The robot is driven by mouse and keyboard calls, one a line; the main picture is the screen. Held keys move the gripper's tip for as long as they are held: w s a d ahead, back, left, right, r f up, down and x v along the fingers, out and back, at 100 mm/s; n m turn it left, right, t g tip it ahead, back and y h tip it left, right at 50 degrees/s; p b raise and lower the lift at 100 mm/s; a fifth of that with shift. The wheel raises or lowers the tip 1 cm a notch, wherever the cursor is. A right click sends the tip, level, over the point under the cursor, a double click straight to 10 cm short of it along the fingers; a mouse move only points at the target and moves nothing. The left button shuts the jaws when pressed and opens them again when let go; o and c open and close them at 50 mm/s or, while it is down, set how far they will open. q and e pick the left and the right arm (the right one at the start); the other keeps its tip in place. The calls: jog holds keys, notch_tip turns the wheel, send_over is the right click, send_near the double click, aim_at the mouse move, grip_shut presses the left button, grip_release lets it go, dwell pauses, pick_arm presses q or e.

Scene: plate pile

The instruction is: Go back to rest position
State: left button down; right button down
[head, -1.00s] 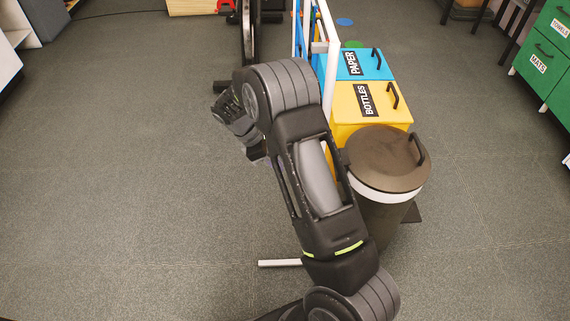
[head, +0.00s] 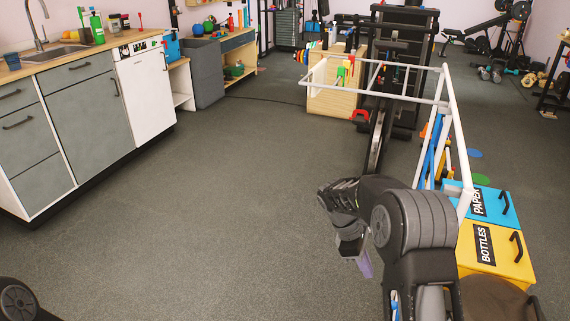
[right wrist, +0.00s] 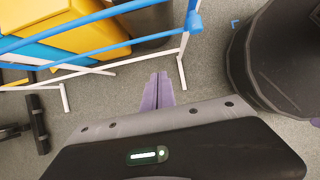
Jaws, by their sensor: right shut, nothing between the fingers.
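My right arm reaches up from the lower right of the head view, bent at the elbow. My right gripper (head: 364,262) points down over the open floor, with its narrow purple fingers together and empty. In the right wrist view the purple fingers (right wrist: 158,92) also lie side by side with nothing between them. A dark round part of my left arm shows at the lower left corner of the head view. My left gripper is out of view.
A white-framed rack (head: 455,110) stands close to my right arm. The blue paper bin (head: 500,205), yellow bottles bin (head: 510,262) and dark round bin (head: 495,302) are beside it. A kitchen counter (head: 92,62) is at the left. The middle floor is clear.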

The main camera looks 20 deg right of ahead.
jog(key=w+a+f+m+t+y, duration=0.2)
jog(key=w+a+f+m+t, duration=0.15)
jog(key=a+f, duration=0.35)
jog(key=s+a+f+m+t+y, duration=0.1)
jog(key=s+a+f+m+y, duration=0.2)
jog(key=s+a+f, duration=0.45)
jog(key=s+a+f+m+t+y, duration=0.1)
jog(key=s+a+f+m+y, duration=0.25)
jog(key=a, duration=0.65)
jog(key=s+a+f+m+g, duration=0.1)
jog(key=s+a, duration=0.2)
jog(key=s, duration=0.4)
jog(key=s+a+f+m, duration=0.1)
jog(key=s+a+f, duration=0.15)
jog(key=s, duration=0.55)
notch_tip(320, 180, up, 18)
jog(key=p, duration=1.7)
jog(key=shift+s+a, duration=0.25)
jog(key=shift+s, duration=0.05)
jog(key=shift+f+g, duration=0.1)
jog(key=shift+g, duration=0.15)
